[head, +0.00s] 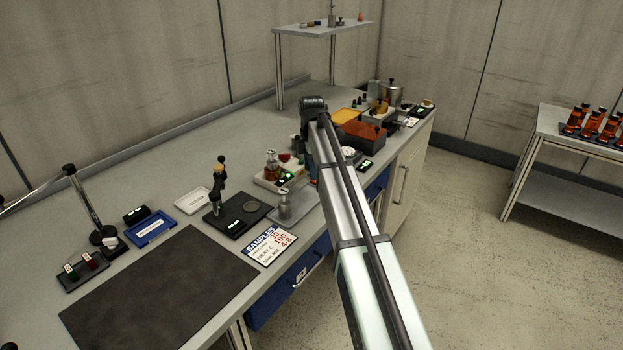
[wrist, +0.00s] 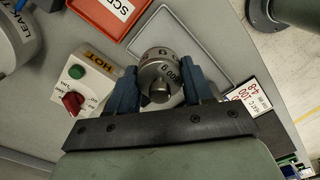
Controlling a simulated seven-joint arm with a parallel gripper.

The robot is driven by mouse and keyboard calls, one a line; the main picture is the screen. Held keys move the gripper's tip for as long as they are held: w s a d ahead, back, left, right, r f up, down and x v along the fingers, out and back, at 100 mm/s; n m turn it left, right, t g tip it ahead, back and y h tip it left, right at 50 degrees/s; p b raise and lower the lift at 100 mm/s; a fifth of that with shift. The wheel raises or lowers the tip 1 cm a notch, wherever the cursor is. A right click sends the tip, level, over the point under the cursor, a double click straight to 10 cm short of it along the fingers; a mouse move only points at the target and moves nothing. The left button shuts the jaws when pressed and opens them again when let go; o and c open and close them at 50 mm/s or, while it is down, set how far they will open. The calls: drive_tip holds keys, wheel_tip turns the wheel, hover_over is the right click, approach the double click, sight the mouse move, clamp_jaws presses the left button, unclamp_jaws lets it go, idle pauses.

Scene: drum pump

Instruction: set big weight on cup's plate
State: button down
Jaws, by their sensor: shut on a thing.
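My gripper (wrist: 165,88) has two blue fingers. They are closed on a metal cylinder with a knob on its end (wrist: 160,68), which carries dark lettering; it looks like the big weight. In the head view my arm hides the fingers and most of the weight. Below the weight in the wrist view is grey surface with a pale outline; whether they touch cannot be told. I cannot identify the cup's plate with certainty.
A red tray (wrist: 110,15) and a control box with green button and red knob (wrist: 85,85) lie close to the weight. A samples card (head: 268,244) and a black unit with a round disc (head: 238,220) stand on the bench. A dark mat (head: 160,290) is clear.

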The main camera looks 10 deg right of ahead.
drive_tip(key=shift+r, duration=2.7)
drive_tip(key=w+a+r+n, duration=0.1)
drive_tip(key=w+a+r, duration=0.1)
drive_tip(key=a, duration=0.6)
wheel_tip(320, 180, up, 3)
hover_over(271, 151)
drive_tip(key=shift+s, duration=0.1)
drive_tip(key=shift+w+r, duration=0.1)
drive_tip(key=shift+w, duration=0.2)
drive_tip(key=shift+s+m, duration=0.25)
drive_tip(key=shift+m, duration=0.25)
drive_tip(key=shift+f, duration=1.1)
drive_tip(key=shift+f, duration=1.4)
unclamp_jaws()
